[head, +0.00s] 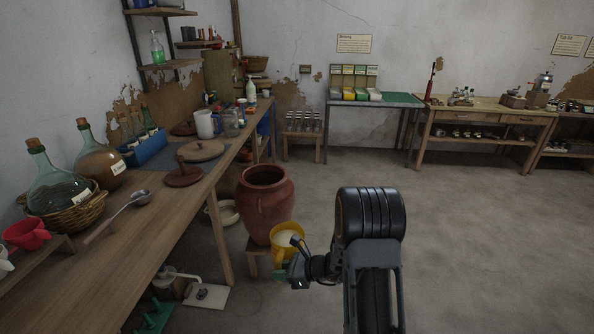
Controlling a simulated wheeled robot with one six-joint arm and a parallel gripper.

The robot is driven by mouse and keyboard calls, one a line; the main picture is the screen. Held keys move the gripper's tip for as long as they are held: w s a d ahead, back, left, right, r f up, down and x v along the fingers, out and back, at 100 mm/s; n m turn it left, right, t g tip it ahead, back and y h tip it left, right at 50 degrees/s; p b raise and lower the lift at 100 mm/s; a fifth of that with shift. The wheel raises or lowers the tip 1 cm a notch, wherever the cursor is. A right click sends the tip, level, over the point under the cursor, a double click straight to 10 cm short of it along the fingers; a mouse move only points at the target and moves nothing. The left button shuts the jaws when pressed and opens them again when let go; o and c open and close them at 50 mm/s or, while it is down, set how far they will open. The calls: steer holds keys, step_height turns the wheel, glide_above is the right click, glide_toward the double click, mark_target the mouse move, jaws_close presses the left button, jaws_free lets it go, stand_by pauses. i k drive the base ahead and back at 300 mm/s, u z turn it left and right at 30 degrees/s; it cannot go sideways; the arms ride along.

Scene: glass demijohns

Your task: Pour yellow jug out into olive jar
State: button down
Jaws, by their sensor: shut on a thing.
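The yellow jug (280,254) is at the lower middle of the head view, with something pale inside. My gripper (291,262) is shut on the jug at its right side, and my dark arm reaches in from the lower right. The jug looks about upright. The olive jar appears to be the large red-brown clay jar (265,207), which stands on a low wooden stool with its wide mouth open. The jug is in front of the jar and to its lower right, below the level of its rim. I cannot tell whether they touch.
A long wooden bench (125,262) runs along the left, with corked demijohns (95,160), a ladle (127,207) and lids. A pale bowl (222,213) and a scale-like device (205,294) lie low beside it. The floor (470,230) to the right is clear.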

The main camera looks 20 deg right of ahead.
mark_target(265, 196)
steer(key=z, duration=0.45)
steer(key=i, duration=1.25)
steer(key=u, duration=0.9)
steer(key=i, duration=0.75)
steer(key=u, duration=0.1)
